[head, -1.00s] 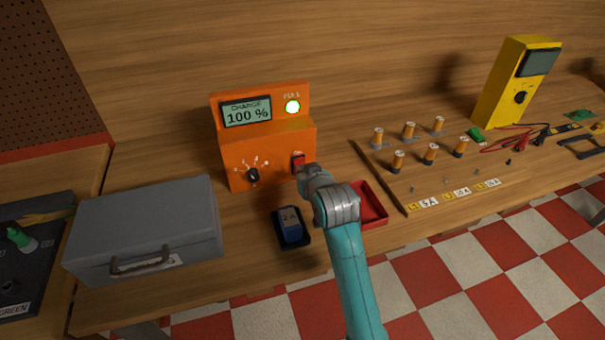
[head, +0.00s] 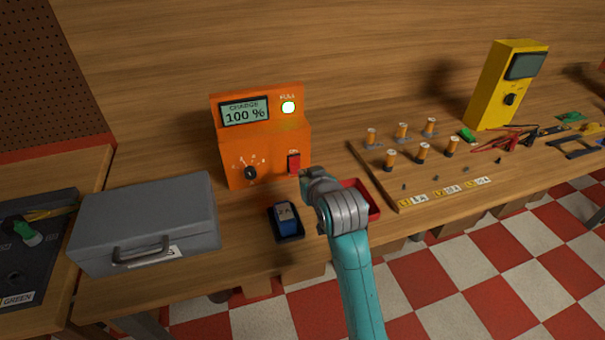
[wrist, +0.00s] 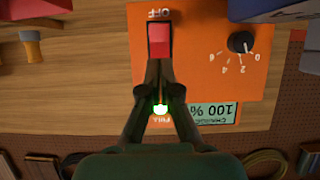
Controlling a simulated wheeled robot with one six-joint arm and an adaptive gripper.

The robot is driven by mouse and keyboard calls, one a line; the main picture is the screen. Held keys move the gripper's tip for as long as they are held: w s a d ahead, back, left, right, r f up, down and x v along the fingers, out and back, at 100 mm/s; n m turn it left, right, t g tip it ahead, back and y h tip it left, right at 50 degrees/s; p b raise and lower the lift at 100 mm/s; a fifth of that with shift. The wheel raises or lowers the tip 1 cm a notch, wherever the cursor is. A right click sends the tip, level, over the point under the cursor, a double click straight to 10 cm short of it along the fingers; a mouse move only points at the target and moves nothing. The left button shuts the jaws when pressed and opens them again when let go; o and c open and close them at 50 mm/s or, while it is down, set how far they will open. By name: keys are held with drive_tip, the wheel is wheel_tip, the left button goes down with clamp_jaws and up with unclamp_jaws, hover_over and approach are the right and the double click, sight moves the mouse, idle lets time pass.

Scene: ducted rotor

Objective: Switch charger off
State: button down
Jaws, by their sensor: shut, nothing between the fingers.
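The orange charger (head: 232,150) stands on the bench with its display (head: 244,111) reading CHARGE 100 % and a lit green FULL lamp (head: 288,107). Its red rocker switch (head: 294,163) is on the lower right of the front face. In the wrist view, which is upside down, the switch (wrist: 159,40) has the word OFF beside its end farther from the display. My gripper (wrist: 160,62) is shut and empty, its tips at the switch's display-side end in that view; contact cannot be told. In the head view my gripper (head: 304,174) is just below and right of the switch.
A black dial (head: 250,173) sits left of the switch. A blue battery (head: 286,217) in a dark tray and a red tray (head: 361,198) lie in front. A grey case (head: 145,222) is left; a terminal board (head: 425,180) and yellow meter (head: 506,85) are right.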

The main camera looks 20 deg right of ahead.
drive_tip(key=v, duration=0.7)
